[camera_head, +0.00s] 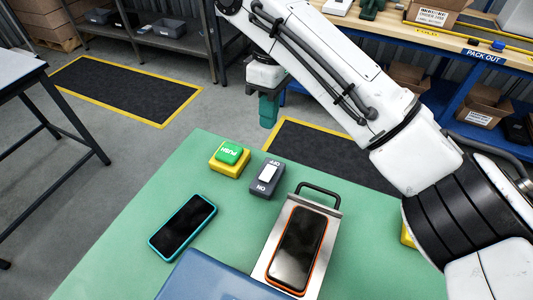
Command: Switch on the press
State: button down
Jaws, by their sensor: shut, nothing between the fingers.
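A grey switch box (266,180) with a white rocker lies on the green table (130,235). Its OFF label is at the far end and ON at the near end; I cannot tell which side of the rocker is pressed. Left of it is a yellow box (228,168) with a green PUSH button (229,154). No thing in view is plainly marked as the press. A metal plate with a dark handle (320,190) carries an orange-cased phone (298,247). My gripper (268,118) is shut and empty, in the air beyond the switch box in the picture.
A teal-cased phone (182,226) lies on the table's left part. A blue object (215,280) stands at the near edge. Part of a yellow thing (407,237) shows beside my arm at right. A packing bench (470,52) stands behind.

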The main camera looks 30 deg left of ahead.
aim_at(263, 175)
jog(key=f, duration=0.4)
jog(key=s+f, duration=0.1)
jog(key=f, duration=0.4)
jog(key=s+f+b, duration=0.1)
jog(key=f, duration=0.3)
jog(key=shift+s+f, duration=0.1)
jog(key=shift+f, duration=0.3)
